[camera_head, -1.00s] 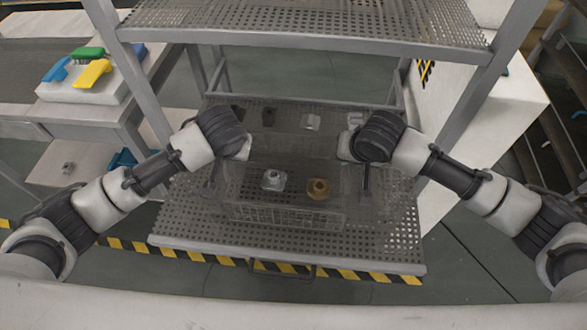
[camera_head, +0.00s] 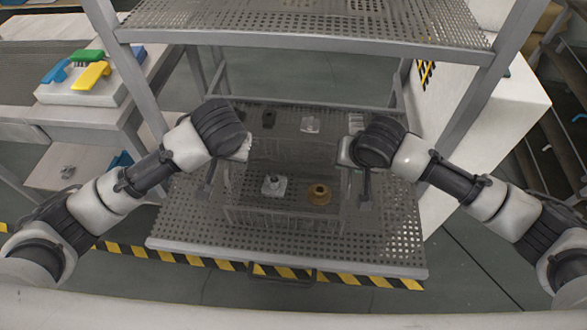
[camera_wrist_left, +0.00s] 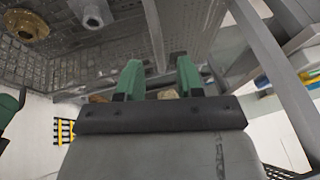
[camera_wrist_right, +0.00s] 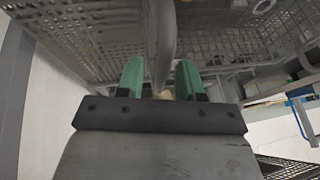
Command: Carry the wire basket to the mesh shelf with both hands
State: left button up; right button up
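The wire basket (camera_head: 285,220) is on or just above the lower perforated mesh shelf (camera_head: 385,240); a gap underneath cannot be told. It holds a grey metal part (camera_head: 273,186) and a brass part (camera_head: 319,194). My left gripper (camera_head: 207,185) is at the basket's left side and my right gripper (camera_head: 366,185) at its right side. In the left wrist view, the green fingers (camera_wrist_left: 158,72) stand apart with a bar between them. In the right wrist view, the fingers (camera_wrist_right: 160,75) also stand apart around a thicker grey bar. I see no firm grip on either bar.
An upper mesh shelf (camera_head: 300,18) hangs above, between grey posts. Several small parts, one of them pale (camera_head: 310,123), sit behind the basket. A side table at left carries a white block with coloured clips (camera_head: 92,75). A white cabinet (camera_head: 480,110) stands at right.

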jog(key=shift+r, duration=0.2)
pick_arm(q)
jog(key=v, duration=0.7)
pick_arm(e)
jog(key=v, duration=1.1)
jog(key=shift+s+r, duration=0.2)
jog(key=shift+r, duration=0.05)
jog(key=shift+d, duration=0.1)
